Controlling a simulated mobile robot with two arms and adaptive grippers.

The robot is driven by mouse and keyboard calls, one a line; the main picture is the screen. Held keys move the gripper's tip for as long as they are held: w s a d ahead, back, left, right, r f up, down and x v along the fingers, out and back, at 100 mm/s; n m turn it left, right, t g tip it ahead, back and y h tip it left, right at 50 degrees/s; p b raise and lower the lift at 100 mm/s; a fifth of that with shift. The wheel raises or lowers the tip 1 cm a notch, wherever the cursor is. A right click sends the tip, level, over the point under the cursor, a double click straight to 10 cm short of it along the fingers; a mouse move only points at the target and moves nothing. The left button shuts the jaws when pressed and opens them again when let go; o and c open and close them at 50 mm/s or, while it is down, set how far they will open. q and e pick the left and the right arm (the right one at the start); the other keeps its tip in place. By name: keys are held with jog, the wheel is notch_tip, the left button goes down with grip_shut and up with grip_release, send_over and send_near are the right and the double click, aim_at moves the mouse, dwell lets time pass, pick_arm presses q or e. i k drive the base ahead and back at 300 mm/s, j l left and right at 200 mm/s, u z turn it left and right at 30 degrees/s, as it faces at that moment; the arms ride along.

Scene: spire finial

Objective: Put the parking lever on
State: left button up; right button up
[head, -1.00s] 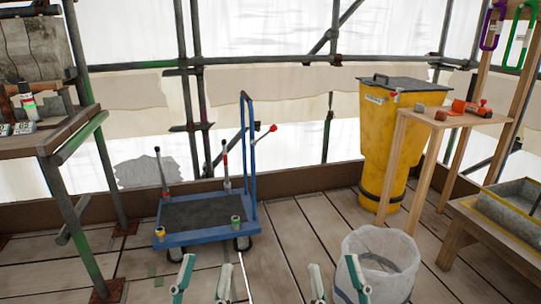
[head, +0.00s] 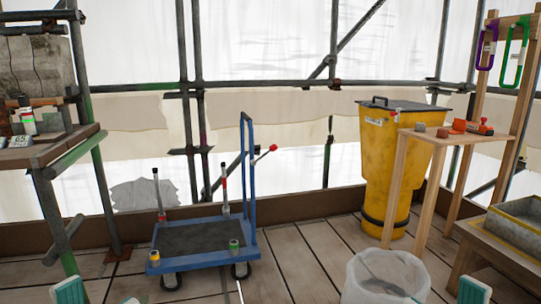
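A blue platform trolley (head: 204,262) stands on the plank floor, with a tall blue push handle (head: 251,185) on its right side. A lever with a red knob (head: 272,148) sticks out to the right of the handle, tilted upward. I cannot tell which of these is the parking lever. My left gripper (head: 98,295) and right gripper (head: 446,294) show only as fingertips at the bottom edge, spread apart, empty and away from the trolley.
A yellow bin (head: 385,165) stands at the back right beside a wooden stand (head: 455,138) with red items on it. A bench (head: 40,150) is at the left. Floor between trolley and bucket is clear.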

aim_at(274, 147)
jog(key=i+l+z, duration=0.4)
jog(key=i, duration=0.6)
jog(key=i+z, duration=0.45)
jog(key=i, duration=0.55)
